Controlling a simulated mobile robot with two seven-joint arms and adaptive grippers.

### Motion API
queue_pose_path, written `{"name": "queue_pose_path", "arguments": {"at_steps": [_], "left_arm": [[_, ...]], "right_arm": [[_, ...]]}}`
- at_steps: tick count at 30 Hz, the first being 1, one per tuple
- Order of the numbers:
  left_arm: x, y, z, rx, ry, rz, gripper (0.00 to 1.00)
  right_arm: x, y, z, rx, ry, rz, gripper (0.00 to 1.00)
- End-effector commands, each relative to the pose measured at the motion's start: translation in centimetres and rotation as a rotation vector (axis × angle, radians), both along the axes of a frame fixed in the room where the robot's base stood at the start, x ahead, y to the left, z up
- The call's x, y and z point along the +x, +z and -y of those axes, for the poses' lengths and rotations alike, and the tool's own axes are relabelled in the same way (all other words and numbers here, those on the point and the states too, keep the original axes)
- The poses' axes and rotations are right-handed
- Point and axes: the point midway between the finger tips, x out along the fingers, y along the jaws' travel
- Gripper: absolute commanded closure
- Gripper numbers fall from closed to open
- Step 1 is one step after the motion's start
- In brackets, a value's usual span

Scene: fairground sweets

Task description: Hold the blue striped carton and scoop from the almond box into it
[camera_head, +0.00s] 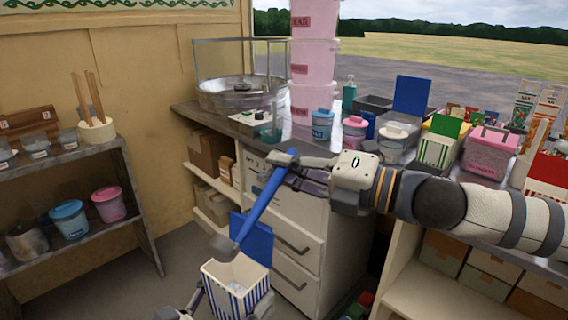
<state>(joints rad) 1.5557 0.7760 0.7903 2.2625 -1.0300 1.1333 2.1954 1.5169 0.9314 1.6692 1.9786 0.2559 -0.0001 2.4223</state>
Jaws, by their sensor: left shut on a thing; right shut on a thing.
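The blue-and-white striped carton (236,292) is upright at the bottom of the head view, with its blue lid (253,238) raised behind. Something pale shows inside it. My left gripper (230,309), partly cut off by the lower edge, is shut on the carton's sides. My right gripper (289,173) is shut on the long blue handle of a scoop (262,206). The scoop slopes down to the left, and its grey head is just above the carton's opening. Whether the head holds anything is not clear. I cannot tell which box holds almonds.
The counter (197,113) carries a glass-walled round machine (238,88), stacked pink tubs (313,60), a green striped box (438,146) and a pink box (488,153). White drawers (294,235) stand just behind the carton. A shelf (100,150) is at the left, with clear floor before it.

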Motion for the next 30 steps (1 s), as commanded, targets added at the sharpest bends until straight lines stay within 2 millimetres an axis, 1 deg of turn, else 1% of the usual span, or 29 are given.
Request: {"name": "queue_pose_path", "arguments": {"at_steps": [10,11,16,18,23,28,30], "left_arm": [[0.0,0.0,0.0,-0.001,0.0,0.001,0.51],[0.0,0.0,0.0,-0.001,0.0,0.001,0.51],[0.0,0.1,0.0,-0.001,0.0,0.001,0.51],[0.0,0.1,0.0,-0.001,0.0,0.001,0.51],[0.0,0.0,0.0,-0.001,0.0,0.001,0.51],[0.0,0.0,0.0,-0.001,0.0,0.001,0.51],[0.0,0.0,0.0,-0.001,0.0,0.001,0.51]], "right_arm": [[-0.1,0.2,-0.1,-0.004,0.0,0.008,1.0],[-0.2,0.6,-0.2,-0.012,0.001,0.026,1.0],[-2.2,4.1,-1.2,-0.127,0.002,0.234,1.0],[-2.9,5.0,-1.5,-0.166,0.001,0.297,1.0],[-4.3,6.3,-2.4,-0.24,0.001,0.422,1.0],[-6.7,8.6,-3.8,-0.358,0.001,0.627,1.0],[-7.9,8.9,-4.5,-0.413,0.004,0.718,1.0]]}}
